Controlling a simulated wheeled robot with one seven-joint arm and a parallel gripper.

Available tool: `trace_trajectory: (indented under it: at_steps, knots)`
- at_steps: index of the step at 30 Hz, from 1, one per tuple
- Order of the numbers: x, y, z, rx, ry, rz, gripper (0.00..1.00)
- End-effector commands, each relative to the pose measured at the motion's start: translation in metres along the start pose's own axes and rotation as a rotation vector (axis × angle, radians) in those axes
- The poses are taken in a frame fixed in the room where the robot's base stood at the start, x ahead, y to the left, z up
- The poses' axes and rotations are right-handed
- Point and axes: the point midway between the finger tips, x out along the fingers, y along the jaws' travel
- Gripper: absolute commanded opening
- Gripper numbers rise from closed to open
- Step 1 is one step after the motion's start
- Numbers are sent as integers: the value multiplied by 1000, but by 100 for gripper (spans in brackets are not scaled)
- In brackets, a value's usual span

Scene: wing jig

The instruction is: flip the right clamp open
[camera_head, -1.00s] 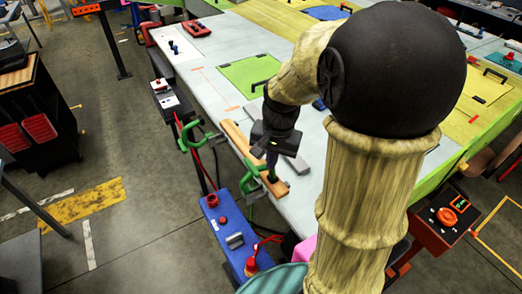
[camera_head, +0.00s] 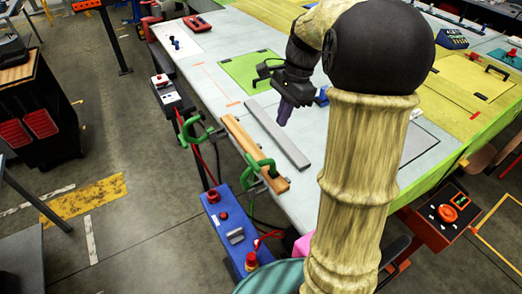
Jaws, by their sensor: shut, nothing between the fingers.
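Two green clamps sit along the table's left edge, by a wooden bar (camera_head: 246,145). The right clamp (camera_head: 252,174) is at the near end of the bar, and its green handle stands up in a loop. The left clamp (camera_head: 190,129) is at the far end. I cannot tell from the handle whether the right clamp's jaw presses on the bar. My gripper (camera_head: 284,122) is shut and empty, with purple fingertips pointing down. It hangs over the table, above and to the right of the right clamp, apart from it.
A grey bar (camera_head: 277,135) lies on the white table beside the wooden bar. A blue box (camera_head: 229,236) with red knobs stands below the near clamp. A green panel (camera_head: 250,70) lies farther back. The table between the grey bar and my arm is clear.

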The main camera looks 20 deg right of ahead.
Motion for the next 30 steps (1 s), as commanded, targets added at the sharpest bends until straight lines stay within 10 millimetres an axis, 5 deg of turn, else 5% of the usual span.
trace_trajectory:
  at_steps: [8, 20, 30]
  knots:
    - [27, 1, 1, 0, -2, 4, 0]
    - [97, 1, 2, -3, -4, 6, 0]
    - [108, 0, 39, -4, -1, 0, 0]
